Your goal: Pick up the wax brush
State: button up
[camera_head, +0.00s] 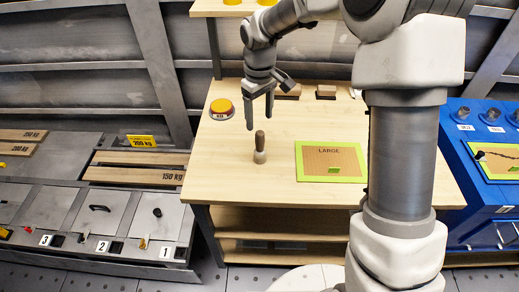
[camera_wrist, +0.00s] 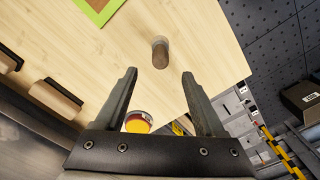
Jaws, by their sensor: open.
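What looks like the wax brush (camera_head: 260,148) stands upright on the wooden table, with a dark brown handle on top and a paler base. In the wrist view the brush (camera_wrist: 160,55) is seen from above, just beyond the fingertips and centred between them. My gripper (camera_head: 260,116) points down above the brush, apart from it. In the wrist view my gripper (camera_wrist: 160,74) has its two fingers wide apart with nothing between them.
A green-edged board marked LARGE (camera_head: 331,162) lies right of the brush. A yellow-orange button (camera_head: 221,107) sits at the back left. Two small wooden blocks (camera_head: 326,91) lie at the back. A blue cabinet (camera_head: 483,209) stands at the right, grey numbered bins (camera_head: 98,213) at the left.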

aim_at(260, 141)
notch_tip(260, 141, down, 10)
jog(key=shift+s+f+b, duration=0.1)
jog(key=shift+b, duration=0.35)
grip_shut()
